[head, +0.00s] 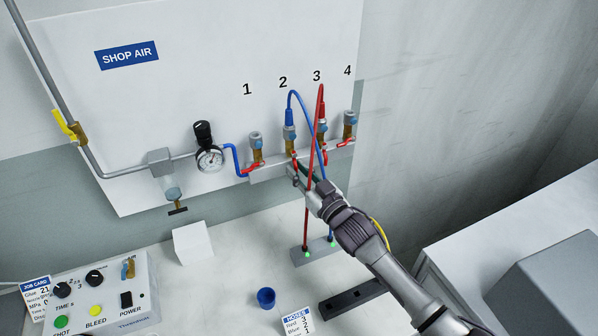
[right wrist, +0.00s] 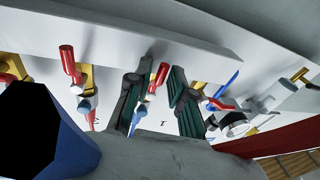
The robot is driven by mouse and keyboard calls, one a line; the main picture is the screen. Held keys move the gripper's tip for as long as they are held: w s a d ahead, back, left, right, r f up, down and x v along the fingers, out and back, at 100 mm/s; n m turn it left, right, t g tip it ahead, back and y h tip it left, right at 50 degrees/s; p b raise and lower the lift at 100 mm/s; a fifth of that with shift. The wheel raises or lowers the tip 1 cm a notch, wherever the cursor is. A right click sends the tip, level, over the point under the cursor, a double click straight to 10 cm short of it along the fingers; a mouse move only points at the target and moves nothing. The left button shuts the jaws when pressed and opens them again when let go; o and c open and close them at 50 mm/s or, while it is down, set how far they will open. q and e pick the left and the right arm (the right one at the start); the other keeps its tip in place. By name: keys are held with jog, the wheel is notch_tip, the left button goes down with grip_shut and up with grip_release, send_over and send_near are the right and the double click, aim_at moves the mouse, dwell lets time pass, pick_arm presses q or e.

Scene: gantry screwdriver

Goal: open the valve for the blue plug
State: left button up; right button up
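The blue plug (head: 289,117) sits on the outlet under number 2, with a blue hose looping from it. The red lever (head: 294,157) of the valve below it shows just above my right gripper (head: 299,176). In the right wrist view, my right gripper (right wrist: 158,100) is open, with one dark finger on each side of that red lever (right wrist: 159,76). A visible gap lies between lever and fingers; I cannot tell whether either touches. The blue plug (right wrist: 136,119) shows partly behind the left finger. My left gripper is not in view.
The red plug (head: 322,111) is on outlet 3, close beside. Red levers of valve 1 (head: 251,169) and valve 4 (head: 341,143) flank the group. The red hose (head: 311,150) runs down past my gripper.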

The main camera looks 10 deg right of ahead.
jog(key=shift+d, duration=0.1)
jog(key=shift+s+d+f, duration=0.15)
jog(key=shift+s, duration=0.15)
jog(key=v, duration=1.1)
jog(key=shift+s+d, duration=0.1)
jog(key=shift+s, duration=0.05)
